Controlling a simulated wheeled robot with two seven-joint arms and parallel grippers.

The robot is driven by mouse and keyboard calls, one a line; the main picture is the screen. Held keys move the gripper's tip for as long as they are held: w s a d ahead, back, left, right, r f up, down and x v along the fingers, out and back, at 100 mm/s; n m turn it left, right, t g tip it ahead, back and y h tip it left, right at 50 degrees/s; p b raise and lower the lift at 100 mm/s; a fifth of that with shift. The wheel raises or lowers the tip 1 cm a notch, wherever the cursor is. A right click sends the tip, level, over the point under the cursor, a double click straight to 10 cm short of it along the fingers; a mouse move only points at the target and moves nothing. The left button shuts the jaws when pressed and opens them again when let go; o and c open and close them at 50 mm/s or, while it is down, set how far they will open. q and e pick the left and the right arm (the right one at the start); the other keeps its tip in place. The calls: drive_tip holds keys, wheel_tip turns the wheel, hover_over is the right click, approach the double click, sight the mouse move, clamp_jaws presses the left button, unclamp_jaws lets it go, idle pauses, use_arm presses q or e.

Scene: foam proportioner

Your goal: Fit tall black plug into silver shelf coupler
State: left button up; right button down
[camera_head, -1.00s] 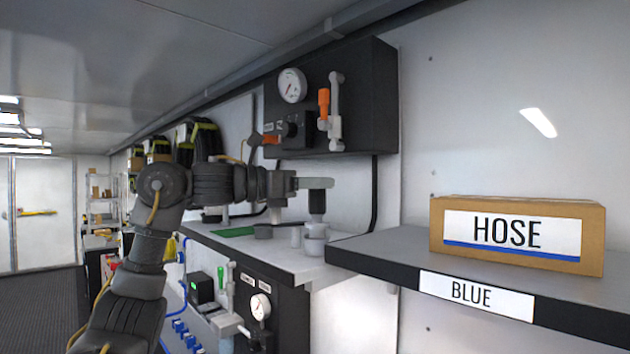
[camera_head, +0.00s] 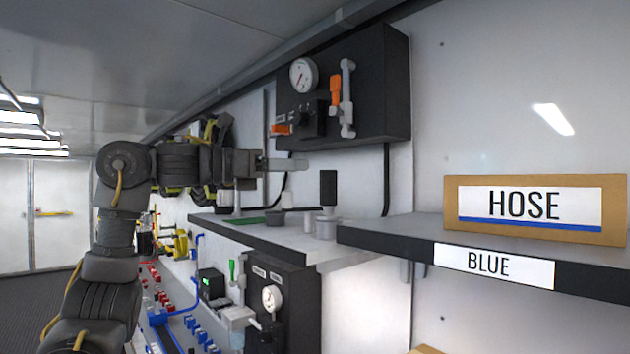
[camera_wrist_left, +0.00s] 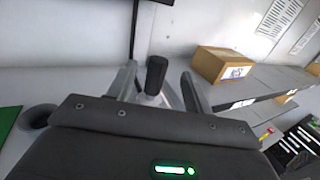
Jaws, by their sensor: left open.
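The tall black plug (camera_head: 328,188) stands upright on the silver coupler (camera_head: 326,226) on the grey shelf (camera_head: 285,238). How deep the plug sits in the coupler cannot be told. My left gripper (camera_head: 305,165) is open and empty, to the left of the plug and near the height of its top, apart from it in the head view. In the left wrist view the plug (camera_wrist_left: 155,75) shows beyond and between the two open fingers (camera_wrist_left: 158,85). My right gripper is not in view.
A black panel with a gauge (camera_head: 303,75) and orange lever hangs above the shelf. A HOSE box (camera_head: 540,236) stands on the shelf labelled BLUE (camera_head: 400,236) at right. A grey cup (camera_head: 274,217) and a green mat (camera_head: 245,221) lie left of the coupler.

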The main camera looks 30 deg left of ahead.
use_arm(q)
drive_tip(key=shift+b+v, duration=0.45)
drive_tip(key=shift+v, duration=1.55)
